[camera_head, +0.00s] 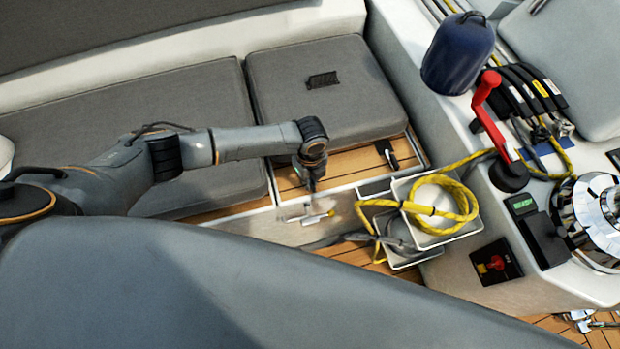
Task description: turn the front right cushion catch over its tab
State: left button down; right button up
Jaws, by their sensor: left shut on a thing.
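My left arm comes in from the left, and its left gripper (314,205) points down at the front edge of the seat. The fingers and the piece are small and blurred, so the tab and the turn of the catch cannot be told. A grey seat cushion (350,108) with a black strap lies behind the gripper. A black fitting (387,152) shows on the wooden seat at its right. My right gripper is not in view.
White bins (437,232) with a coiled yellow rope (462,200) stand just right of the gripper. A red-handled lever (487,100) and a blue fender (458,53) are farther right. A large dark surface covers the foreground.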

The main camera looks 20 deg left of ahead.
pick_arm(q)
jog(key=shift+m, duration=2)
jog(key=c, duration=1.4)
grip_release()
jog(key=shift+r, duration=0.15)
notch_tip(320, 180, up, 12)
